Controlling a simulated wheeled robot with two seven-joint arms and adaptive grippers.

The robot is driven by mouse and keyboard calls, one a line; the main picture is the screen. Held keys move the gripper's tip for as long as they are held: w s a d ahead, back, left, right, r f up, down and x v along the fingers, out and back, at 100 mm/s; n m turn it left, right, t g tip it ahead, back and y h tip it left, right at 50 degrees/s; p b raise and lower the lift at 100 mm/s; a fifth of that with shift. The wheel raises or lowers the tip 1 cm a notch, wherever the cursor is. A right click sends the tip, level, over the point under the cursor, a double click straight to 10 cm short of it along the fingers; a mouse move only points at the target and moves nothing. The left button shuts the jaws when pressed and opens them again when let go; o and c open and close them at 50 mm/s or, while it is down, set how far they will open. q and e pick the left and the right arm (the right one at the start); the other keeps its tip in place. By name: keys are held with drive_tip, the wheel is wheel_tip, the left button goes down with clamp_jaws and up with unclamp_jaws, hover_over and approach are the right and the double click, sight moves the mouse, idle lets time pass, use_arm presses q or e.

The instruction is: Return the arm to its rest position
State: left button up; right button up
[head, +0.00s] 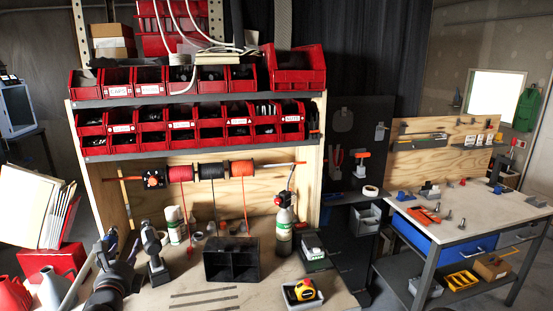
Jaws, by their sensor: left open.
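My left gripper (119,246) is in the head view at the lower left, above the left part of the workbench (205,293). Its dark fingers point away from me, and it is open with nothing seen between them. My dark left arm comes in from the bottom edge behind it. My right gripper is not in view.
A grey-black tool (154,256) stands close right of the gripper. Red bins (194,121) line shelves above. A second workbench (470,207) stands at right.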

use_arm(q)
drive_tip(key=s+d+f+n+g+h, duration=0.25)
drive_tip(key=d+f+n, duration=0.2)
drive_tip(key=f, duration=0.65)
drive_tip(key=s+d+f+n+g+h, duration=0.1)
drive_tip(key=d+f+n+g, duration=0.4)
drive_tip(key=f, duration=0.6)
drive_tip(key=s+d+f+n+h, duration=0.2)
drive_tip(key=d+f+n, duration=0.2)
drive_tip(key=d+f, duration=0.5)
drive_tip(key=s+d+f+n+g, duration=0.3)
drive_tip(key=s+d+f+n, duration=0.1)
drive_tip(key=s, duration=0.5)
drive_tip(key=s+d+f+n+g+h, duration=0.1)
drive_tip(key=s+d+f+n+g, duration=0.2)
drive_tip(key=s+f, duration=0.5)
drive_tip(key=s+d+f+n+g+h, duration=0.1)
drive_tip(key=s+d+f+n+g, duration=0.2)
drive_tip(key=s+d+f+n, duration=0.2)
drive_tip(key=s+f+n, duration=0.2)
drive_tip(key=s, duration=0.2)
drive_tip(key=shift+s+d+n, duration=0.2)
drive_tip(key=shift+s+n, duration=0.15)
drive_tip(key=shift+s, duration=0.05)
